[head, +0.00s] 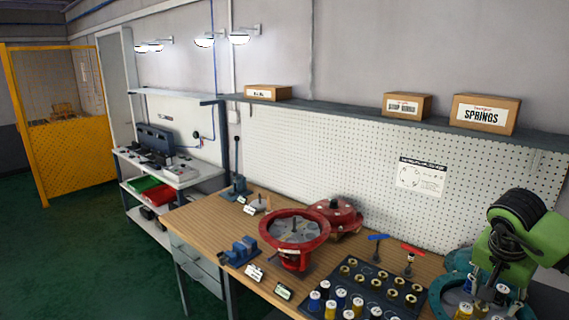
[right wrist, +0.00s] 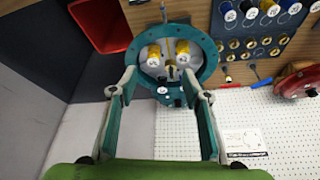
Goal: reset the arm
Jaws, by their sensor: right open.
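My right gripper (head: 490,285) comes in at the right of the head view, over a round teal casing (head: 437,297). In the right wrist view my right gripper (right wrist: 160,93) is open, with its two fingers apart and nothing between them. The teal casing (right wrist: 208,50) is beyond the fingertips there. It holds yellow-sided cylinders with white labelled tops (right wrist: 182,48) and a small metal part in the middle. I cannot tell whether the fingers touch the casing. My left gripper is out of view.
A dark tray (head: 335,275) of colored cylinders and brass rings is beside the casing. A red bowl-shaped casing (head: 295,230), a red cover (head: 340,215) and a blue vise (head: 240,250) share the wooden bench. Red (head: 412,250) and blue-handled (head: 377,238) tools stand near the pegboard.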

